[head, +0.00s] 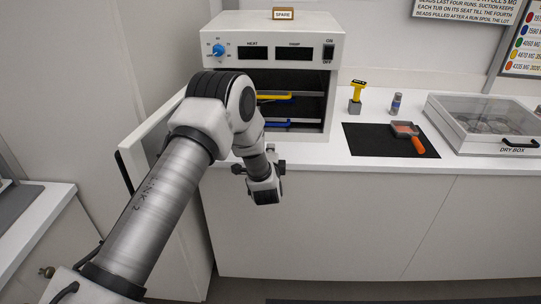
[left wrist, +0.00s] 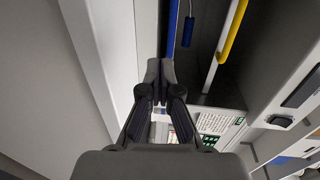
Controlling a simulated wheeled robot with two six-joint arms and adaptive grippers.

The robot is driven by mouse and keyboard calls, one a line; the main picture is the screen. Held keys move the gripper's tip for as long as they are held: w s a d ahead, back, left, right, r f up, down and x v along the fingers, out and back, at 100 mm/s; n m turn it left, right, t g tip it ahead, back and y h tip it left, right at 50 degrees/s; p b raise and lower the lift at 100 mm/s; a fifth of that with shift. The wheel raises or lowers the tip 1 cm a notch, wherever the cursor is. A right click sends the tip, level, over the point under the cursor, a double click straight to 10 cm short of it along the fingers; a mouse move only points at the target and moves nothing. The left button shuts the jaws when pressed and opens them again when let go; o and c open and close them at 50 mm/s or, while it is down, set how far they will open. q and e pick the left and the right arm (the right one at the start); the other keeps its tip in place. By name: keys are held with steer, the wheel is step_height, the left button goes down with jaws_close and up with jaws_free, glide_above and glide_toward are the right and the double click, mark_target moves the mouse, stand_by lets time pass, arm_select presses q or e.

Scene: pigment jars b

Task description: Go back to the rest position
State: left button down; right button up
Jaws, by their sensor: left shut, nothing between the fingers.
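My left arm reaches up from the lower left in the head view and bends down at its elbow. My left gripper (head: 264,182) hangs in front of the counter edge, just below the oven opening, partly hidden by its own wrist. In the left wrist view its fingers (left wrist: 160,72) are together with nothing between them. My right gripper is not in view.
The white oven (head: 275,36) stands open, its door (head: 150,128) swung out left beside my arm. Inside are a yellow handle (head: 275,97) and a blue handle (head: 275,123).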

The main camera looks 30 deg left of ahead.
arm_select(q)
steer(key=s+d+f+g+h, duration=0.3)
steer(key=s+d+f, duration=0.3)
steer(key=s+f, duration=0.4)
steer(key=s+d+f+g+h, duration=0.3)
steer(key=s+d+f, duration=0.3)
steer(key=s+f, duration=0.45)
steer(key=s+d+f+n+g+h, duration=0.1)
steer(key=s+n, duration=0.3)
steer(key=s, duration=0.4)
steer(key=s+d+f+n+g+h, duration=0.1)
steer(key=s+d+n+g, duration=0.2)
steer(key=s, duration=0.5)
steer(key=s+d+f+n+g, duration=0.1)
steer(key=s+d+n+g, duration=0.2)
steer(key=s, duration=0.5)
steer(key=shift+s+n+g+h, duration=0.25)
steer(key=shift+n+g+h, duration=0.15)
steer(key=shift+n+g, duration=0.5)
